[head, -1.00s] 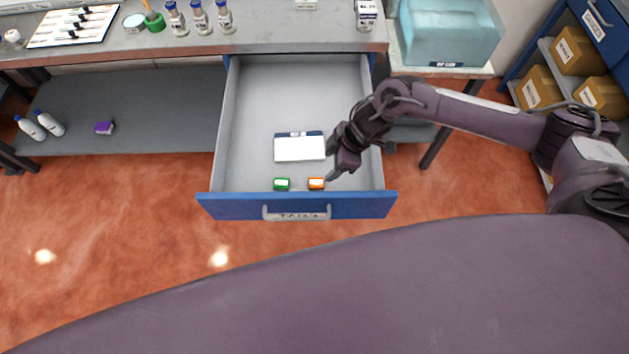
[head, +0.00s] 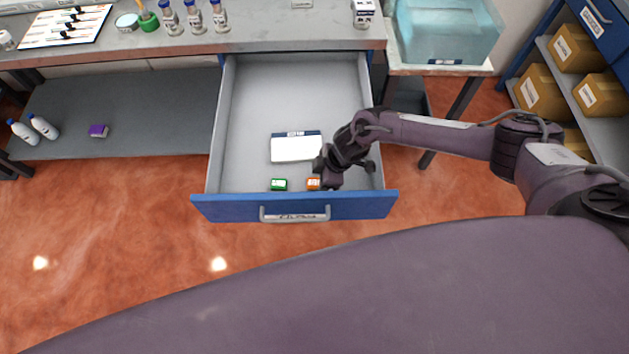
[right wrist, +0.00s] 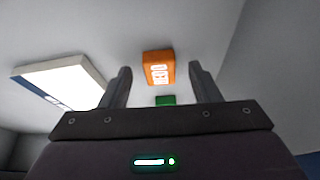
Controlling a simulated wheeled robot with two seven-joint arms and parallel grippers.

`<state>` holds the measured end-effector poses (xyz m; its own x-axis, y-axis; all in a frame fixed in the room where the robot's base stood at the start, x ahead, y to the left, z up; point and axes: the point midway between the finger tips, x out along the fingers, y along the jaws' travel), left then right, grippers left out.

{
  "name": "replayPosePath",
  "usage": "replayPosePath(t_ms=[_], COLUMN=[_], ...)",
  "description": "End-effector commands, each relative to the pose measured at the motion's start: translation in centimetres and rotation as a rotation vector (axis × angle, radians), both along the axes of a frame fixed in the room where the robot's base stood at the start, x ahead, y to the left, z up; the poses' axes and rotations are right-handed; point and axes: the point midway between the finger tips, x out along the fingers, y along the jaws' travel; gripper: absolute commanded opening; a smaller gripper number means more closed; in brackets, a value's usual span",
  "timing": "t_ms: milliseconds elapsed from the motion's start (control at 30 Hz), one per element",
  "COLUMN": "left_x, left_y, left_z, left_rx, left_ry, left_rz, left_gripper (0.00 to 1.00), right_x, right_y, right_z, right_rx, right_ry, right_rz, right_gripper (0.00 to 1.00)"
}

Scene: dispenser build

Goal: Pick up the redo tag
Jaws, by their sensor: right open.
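The orange tag (head: 313,184), its label too small to read surely in the head view, lies in the open drawer near its front wall. In the right wrist view the orange tag (right wrist: 159,68) shows white lettering and sits ahead, between the lines of the fingers. My right gripper (head: 322,180) is inside the drawer, right at the orange tag and partly covering it. In the right wrist view its two fingers (right wrist: 160,85) are apart with nothing held between them. A green tag (head: 279,184) lies to the left; it also shows in the wrist view (right wrist: 165,100). My left gripper is not seen.
The drawer (head: 250,110) is pulled out, with a blue front (head: 230,208) and grey side walls close to my right gripper. A white card box (head: 296,148) with a dark blue edge lies behind the tags. The drawer's back half is clear.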

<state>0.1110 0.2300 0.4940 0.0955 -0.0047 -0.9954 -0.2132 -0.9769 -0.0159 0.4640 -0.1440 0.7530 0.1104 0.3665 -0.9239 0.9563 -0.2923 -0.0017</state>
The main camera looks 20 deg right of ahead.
Motion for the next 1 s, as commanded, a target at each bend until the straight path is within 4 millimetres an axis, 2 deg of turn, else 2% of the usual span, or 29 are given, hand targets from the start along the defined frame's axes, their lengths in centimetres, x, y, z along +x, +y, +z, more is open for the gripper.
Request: replayPosePath(t_ms=[267, 633, 1000], left_x=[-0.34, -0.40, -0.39], left_y=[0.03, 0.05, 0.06], left_z=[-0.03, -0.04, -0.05], left_rx=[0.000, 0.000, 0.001], left_ry=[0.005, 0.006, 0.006], left_rz=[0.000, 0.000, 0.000], left_gripper=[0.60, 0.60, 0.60], right_x=[0.10, 0.09, 0.13], right_y=[0.12, 0.08, 0.04], right_z=[-0.31, -0.30, 0.34], right_rx=[-0.001, -0.001, 0.000], right_ry=[-0.002, -0.002, -0.001], right_rz=[-0.001, -0.001, -0.002], right_gripper=[0.56, 0.08, 0.08])
